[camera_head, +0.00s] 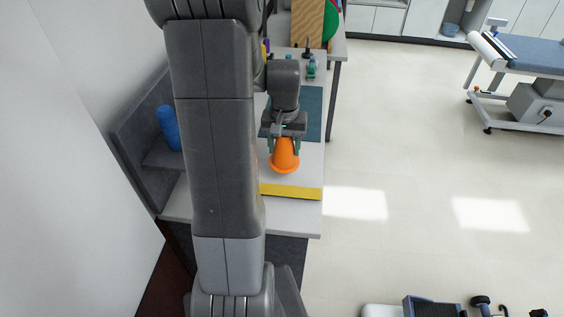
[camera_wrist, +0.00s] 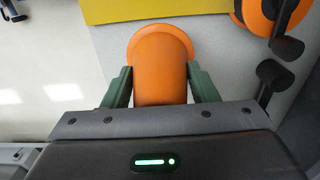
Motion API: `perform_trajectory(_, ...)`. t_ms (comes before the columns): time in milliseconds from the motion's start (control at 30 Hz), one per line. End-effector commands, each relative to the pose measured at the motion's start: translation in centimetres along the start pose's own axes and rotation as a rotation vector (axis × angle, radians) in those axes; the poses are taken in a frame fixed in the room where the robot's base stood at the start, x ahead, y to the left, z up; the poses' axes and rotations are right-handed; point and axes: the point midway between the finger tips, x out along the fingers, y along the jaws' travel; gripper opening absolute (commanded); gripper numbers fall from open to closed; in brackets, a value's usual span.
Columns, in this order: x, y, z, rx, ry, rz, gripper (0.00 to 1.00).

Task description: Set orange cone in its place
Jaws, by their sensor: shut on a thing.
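The orange cone (camera_head: 285,155) is between the fingers of my gripper (camera_head: 284,146) in the head view, over the white table. In the wrist view the orange cone (camera_wrist: 160,65) sits between the two green fingers of my gripper (camera_wrist: 160,88), which touch its sides. My gripper is shut on it. The cone's wide base points away from the gripper. I cannot tell whether the base touches the tabletop.
A yellow strip (camera_head: 290,192) lies on the white table (camera_head: 290,218) near its front edge. A blue-green mat (camera_head: 312,112) lies behind the gripper. A blue roll (camera_head: 168,128) stands on a side shelf. Another orange round item (camera_wrist: 262,14) shows at the wrist view's upper right.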

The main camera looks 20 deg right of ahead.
Motion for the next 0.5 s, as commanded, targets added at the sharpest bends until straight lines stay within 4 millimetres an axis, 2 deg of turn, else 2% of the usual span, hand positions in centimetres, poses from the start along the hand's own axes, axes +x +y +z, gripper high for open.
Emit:
perform_trajectory(100, 1.9, 0.0, 0.1, 0.0, -0.004, 0.001, 0.3)
perform_trajectory(267, 3.3, 0.0, 0.0, 0.0, -0.002, 0.0, 0.3)
perform_trajectory(500, 6.2, 0.0, 0.0, 0.0, -0.002, 0.0, 0.3)
